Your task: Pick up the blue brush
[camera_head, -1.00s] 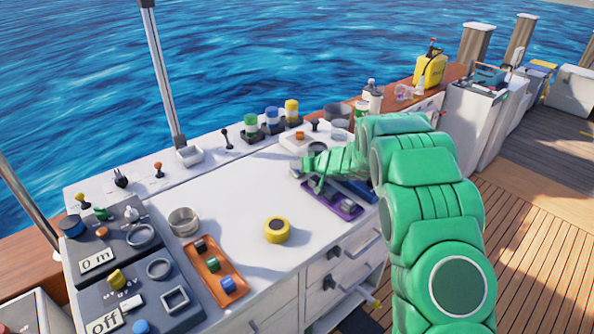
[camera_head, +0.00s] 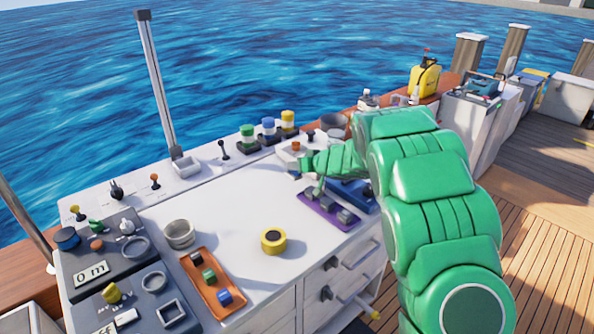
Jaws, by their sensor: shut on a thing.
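My gripper (camera_head: 308,164), at the end of my green-covered arm, is over the right part of the white worktop, near the purple tray (camera_head: 318,216). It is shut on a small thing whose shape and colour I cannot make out. I cannot pick out the blue brush for certain. A blue-topped piece (camera_head: 225,296) lies in the orange tray (camera_head: 211,291), apart from my gripper. A dark blue flat item (camera_head: 352,193) lies beside the purple tray, partly hidden by my arm.
A yellow tape roll (camera_head: 273,240) and a metal ring-shaped cup (camera_head: 179,233) stand on the worktop (camera_head: 235,205). Dark control panels (camera_head: 104,252) fill its left end. Green, blue and yellow knobs stand along the back. A metal post (camera_head: 158,85) rises there.

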